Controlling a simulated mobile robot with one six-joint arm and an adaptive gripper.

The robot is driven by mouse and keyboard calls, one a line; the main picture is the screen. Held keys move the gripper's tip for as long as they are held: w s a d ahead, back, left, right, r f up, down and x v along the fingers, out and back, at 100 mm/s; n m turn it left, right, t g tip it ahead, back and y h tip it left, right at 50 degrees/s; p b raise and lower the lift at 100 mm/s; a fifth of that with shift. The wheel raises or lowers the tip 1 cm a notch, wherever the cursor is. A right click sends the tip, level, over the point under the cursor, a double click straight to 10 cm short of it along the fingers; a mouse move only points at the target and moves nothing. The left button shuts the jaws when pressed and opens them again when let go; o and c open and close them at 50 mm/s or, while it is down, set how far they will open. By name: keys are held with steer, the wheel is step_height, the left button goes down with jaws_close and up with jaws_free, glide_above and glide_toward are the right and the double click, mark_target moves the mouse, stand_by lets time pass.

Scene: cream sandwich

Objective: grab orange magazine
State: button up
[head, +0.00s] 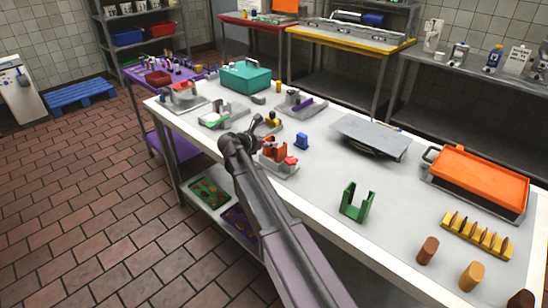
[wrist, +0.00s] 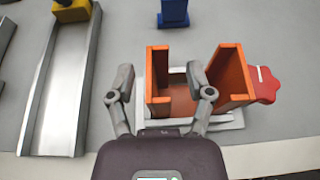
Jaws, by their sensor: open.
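The orange magazine (wrist: 235,78) is an open U-shaped holder with two upright walls. It sits on a pale grey base plate near the table's front edge, and it also shows in the head view (head: 273,154). My gripper (wrist: 160,83) is open and empty. In the wrist view its left finger is left of the magazine's left wall and its right finger is over the gap between the walls, so that wall lies between the fingers. I cannot tell the height between fingertips and magazine. In the head view my gripper (head: 262,138) is beside the magazine and partly hides it.
A red knob-like part (wrist: 266,86) adjoins the magazine's right side. A blue block (head: 302,141) stands just behind. A metal channel (wrist: 62,85) lies to the left. A green holder (head: 356,201) and a grey plate (head: 375,136) stand to the right, with bare table between.

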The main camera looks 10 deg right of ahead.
steer(key=shift+x, duration=1.05)
jaws_close()
